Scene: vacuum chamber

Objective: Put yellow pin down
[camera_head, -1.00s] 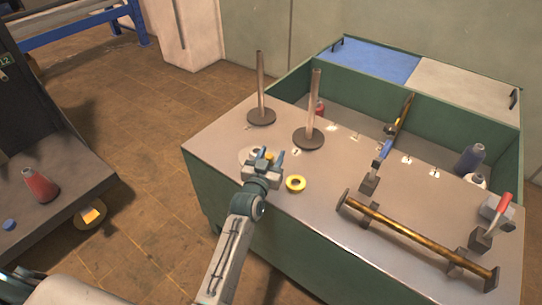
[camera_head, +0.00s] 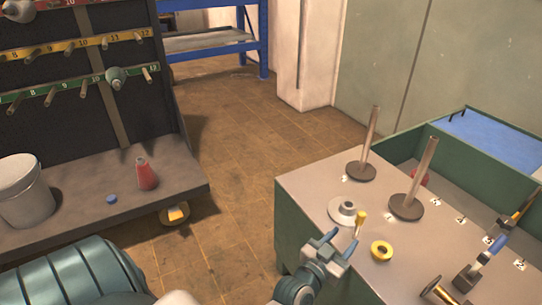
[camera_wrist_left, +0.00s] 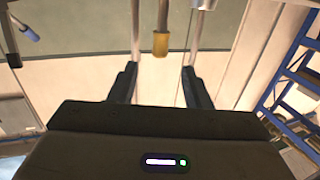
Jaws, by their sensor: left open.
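The yellow pin (camera_head: 361,217) stands nearly upright on the grey bench top, its yellow end up, beside the white flanged disc (camera_head: 336,213). The foot of the pin is hard to make out. My left gripper (camera_head: 341,242) is open and empty, just in front of the pin and apart from it. In the left wrist view the yellow end (camera_wrist_left: 160,44) shows beyond and between the spread fingers (camera_wrist_left: 160,82). My right gripper is not in view.
A yellow ring (camera_head: 381,251) lies right of the gripper. Two upright rods on round bases (camera_head: 405,208) (camera_head: 361,171) stand behind the pin. A brass bar end (camera_head: 431,289) is at the front. At left, a shelf holds a red bottle (camera_head: 147,174) and a white bucket (camera_head: 24,192).

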